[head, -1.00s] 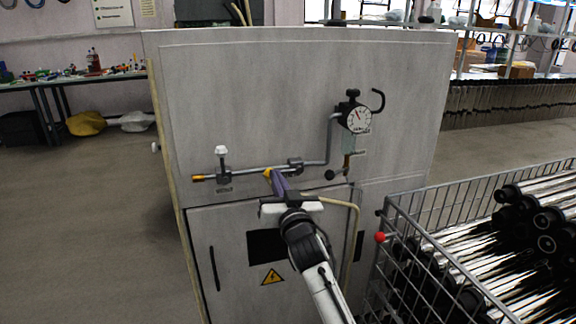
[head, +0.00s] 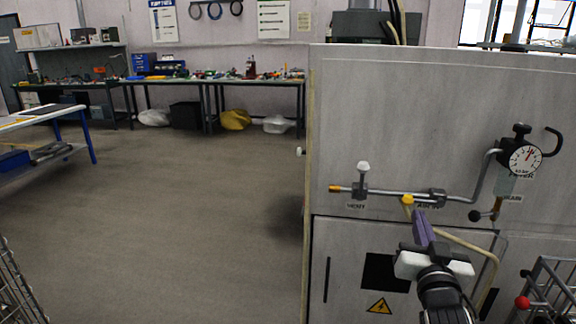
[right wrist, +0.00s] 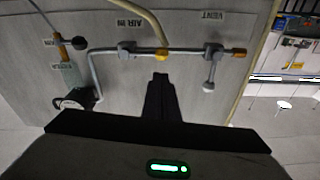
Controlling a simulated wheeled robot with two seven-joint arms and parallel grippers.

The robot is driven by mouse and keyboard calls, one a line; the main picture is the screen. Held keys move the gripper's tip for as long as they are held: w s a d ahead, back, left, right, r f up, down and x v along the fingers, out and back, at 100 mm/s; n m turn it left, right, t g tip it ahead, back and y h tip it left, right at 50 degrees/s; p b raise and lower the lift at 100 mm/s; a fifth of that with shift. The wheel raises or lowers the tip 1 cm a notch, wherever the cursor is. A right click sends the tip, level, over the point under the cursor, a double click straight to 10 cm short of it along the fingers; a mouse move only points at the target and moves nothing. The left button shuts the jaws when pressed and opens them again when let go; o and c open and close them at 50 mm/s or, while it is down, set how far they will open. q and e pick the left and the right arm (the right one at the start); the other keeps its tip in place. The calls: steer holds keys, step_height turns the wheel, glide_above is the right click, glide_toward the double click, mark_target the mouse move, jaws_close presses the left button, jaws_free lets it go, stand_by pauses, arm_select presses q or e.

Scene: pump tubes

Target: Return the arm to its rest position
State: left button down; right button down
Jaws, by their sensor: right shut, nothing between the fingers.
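My right gripper (head: 421,228) is in front of the grey cabinet (head: 400,110), at the lower right of the head view. Its fingers point toward the yellow fitting (head: 407,200) on the cabinet's pipe. In the right wrist view the dark fingers (right wrist: 161,92) are together, with nothing between them, and their tips are just below the pipe (right wrist: 130,51) as pictured. Whether they touch the pipe or fitting cannot be told. My left gripper does not show.
The pressure gauge (head: 525,158) and white-topped vent valve (head: 362,178) stick out from the cabinet. A wire basket (head: 550,282) with a red knob stands at the right. Open floor (head: 200,220) lies to the left, with workbenches (head: 220,82) behind.

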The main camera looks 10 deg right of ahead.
steer(key=s+a+f+n+g+y, duration=0.25)
steer(key=s+a+f, duration=0.25)
steer(key=f, duration=0.5)
steer(key=s+a+f+n+g+y, duration=0.1)
steer(key=s+a+f+n+y, duration=0.15)
steer(key=s+a+f, duration=0.55)
steer(key=s+a+f+n+g+y, duration=0.1)
steer(key=s+a+f+g+y, duration=0.15)
steer(key=f, duration=0.95)
steer(key=s+a+f+n+g+y, duration=0.1)
steer(key=s+a+f, duration=0.2)
steer(key=s, duration=0.3)
steer(key=s+a+f+n+g+y, duration=0.1)
steer(key=s+a+f+g, duration=0.1)
steer(key=s+a+f, duration=0.2)
steer(key=s, duration=0.3)
steer(key=shift+s+f, duration=0.15)
steer(key=shift+f, duration=0.05)
steer(key=shift+d+y, duration=0.1)
steer(key=shift+y, duration=0.15)
